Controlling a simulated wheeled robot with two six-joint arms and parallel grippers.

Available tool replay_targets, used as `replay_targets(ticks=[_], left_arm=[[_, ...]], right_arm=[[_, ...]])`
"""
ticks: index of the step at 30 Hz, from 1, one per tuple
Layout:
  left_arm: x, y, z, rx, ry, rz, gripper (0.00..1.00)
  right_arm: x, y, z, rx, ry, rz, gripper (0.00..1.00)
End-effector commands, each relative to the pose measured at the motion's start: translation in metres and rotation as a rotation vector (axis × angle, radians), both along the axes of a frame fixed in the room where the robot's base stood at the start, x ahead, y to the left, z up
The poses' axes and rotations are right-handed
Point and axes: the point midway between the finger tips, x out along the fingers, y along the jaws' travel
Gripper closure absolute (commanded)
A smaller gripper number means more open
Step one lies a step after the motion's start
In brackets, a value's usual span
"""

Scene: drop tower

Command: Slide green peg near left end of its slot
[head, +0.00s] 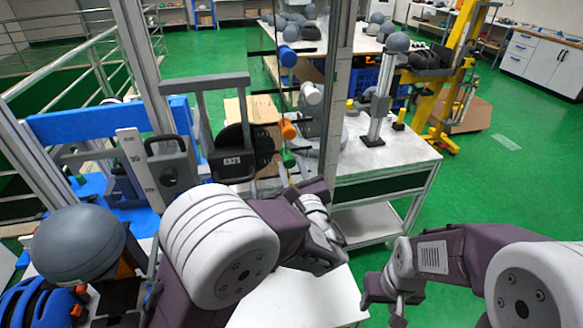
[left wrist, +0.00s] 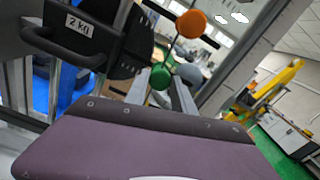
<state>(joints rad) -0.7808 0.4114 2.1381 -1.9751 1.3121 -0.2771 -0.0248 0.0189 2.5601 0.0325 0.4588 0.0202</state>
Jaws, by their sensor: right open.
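The green peg (head: 289,160) is a small round knob, lowest in a column of coloured pegs on the clear upright panel in the head view. In the left wrist view the green peg (left wrist: 160,78) shows ahead, between the far ends of two grey fingers. My left gripper (head: 292,177) is close to it and mostly hidden behind its own wrist in the head view. In the left wrist view its fingers (left wrist: 163,90) stand apart; contact with the peg cannot be told. The peg's slot is not clear. My right gripper (head: 385,296) is open and empty at the lower right.
An orange peg (head: 289,129), a white peg (head: 312,93) and a blue peg (head: 287,55) sit above the green one. A black 2 kg weight (left wrist: 78,35) with a handle stands left of my left gripper. A white table (head: 400,150) stands behind; green floor lies free at right.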

Motion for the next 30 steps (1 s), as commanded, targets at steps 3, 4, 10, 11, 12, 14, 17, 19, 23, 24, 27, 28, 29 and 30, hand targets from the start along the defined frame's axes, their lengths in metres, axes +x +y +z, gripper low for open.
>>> replay_targets(ticks=[3,4,10,11,12,14,17,19,23,24,27,28,29,30], left_arm=[[-0.0002,0.0000,0.0001,0.000,0.000,0.000,1.00],[-0.0003,-0.0001,0.0001,0.000,0.000,0.000,1.00],[-0.0004,-0.0001,0.0001,0.000,0.000,0.000,1.00],[-0.0004,-0.0001,0.0001,-0.001,0.000,0.000,1.00],[-0.0004,-0.0001,0.0001,0.000,0.000,0.000,1.00],[-0.0004,-0.0001,0.0001,-0.001,0.000,0.000,1.00],[-0.0004,-0.0001,0.0001,-0.001,0.000,0.000,1.00],[-0.0004,-0.0001,0.0001,-0.001,0.000,0.000,1.00],[-0.0004,-0.0001,0.0000,-0.001,0.000,0.000,1.00],[-0.0005,-0.0002,0.0000,-0.001,0.000,0.000,1.00],[-0.0005,-0.0002,0.0000,-0.001,0.000,0.000,1.00],[-0.0005,-0.0002,0.0000,-0.001,0.000,0.000,1.00],[-0.0005,-0.0002,0.0000,-0.001,0.000,0.000,1.00],[-0.0005,-0.0002,0.0000,-0.001,0.000,0.000,1.00]], right_arm=[[0.0000,0.0000,0.0000,0.000,0.000,0.000,0.48],[0.0000,0.0000,0.0000,0.000,0.000,0.000,0.48],[0.0000,0.0000,0.0000,0.000,0.000,0.000,0.48],[0.0000,0.0000,0.0000,0.000,0.000,0.000,0.48],[0.0000,0.0000,0.0000,0.000,0.000,0.000,0.48],[0.0000,0.0000,0.0000,0.000,0.000,0.000,0.48],[0.0000,0.0000,0.0000,0.000,0.000,0.000,0.48],[0.0000,0.0000,0.0000,0.000,0.000,0.000,0.48],[0.0000,0.0000,0.0000,0.000,0.000,0.000,0.48],[0.0000,0.0000,0.0000,0.000,0.000,0.000,0.48],[0.0000,0.0000,0.0000,0.000,0.000,0.000,0.48],[0.0000,0.0000,0.0000,0.000,0.000,0.000,0.48],[0.0000,0.0000,0.0000,0.000,0.000,0.000,0.48],[0.0000,0.0000,0.0000,0.000,0.000,0.000,0.48]])
